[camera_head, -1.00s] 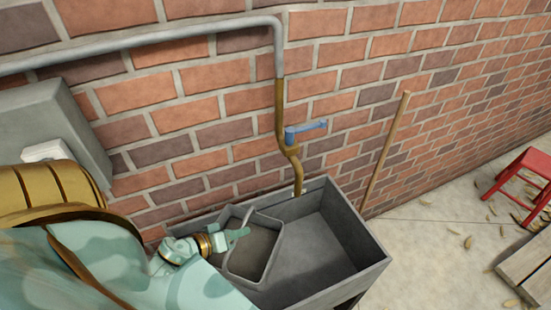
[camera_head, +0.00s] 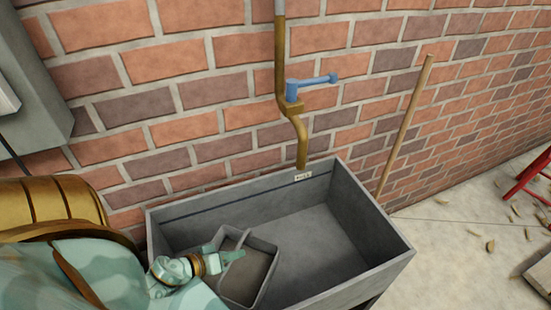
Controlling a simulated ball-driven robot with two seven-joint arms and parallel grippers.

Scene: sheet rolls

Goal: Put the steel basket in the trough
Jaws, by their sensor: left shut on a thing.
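The steel basket (camera_head: 262,272) is a grey, open, square-topped container at the lower middle. It shows within the outline of the grey trough (camera_head: 375,232), at the trough's left end. My left gripper (camera_head: 232,258) is shut on the basket's near left rim. I cannot tell whether the basket touches the trough's floor or hangs above it. My left arm hides part of the trough's left side. The right part of the trough is empty. My right gripper is not in view.
A brass tap pipe (camera_head: 299,135) with a blue lever (camera_head: 312,84) comes down the brick wall over the trough's back edge. A wooden pole (camera_head: 408,120) leans on the wall to the right. A red stool (camera_head: 533,178) stands at the right edge.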

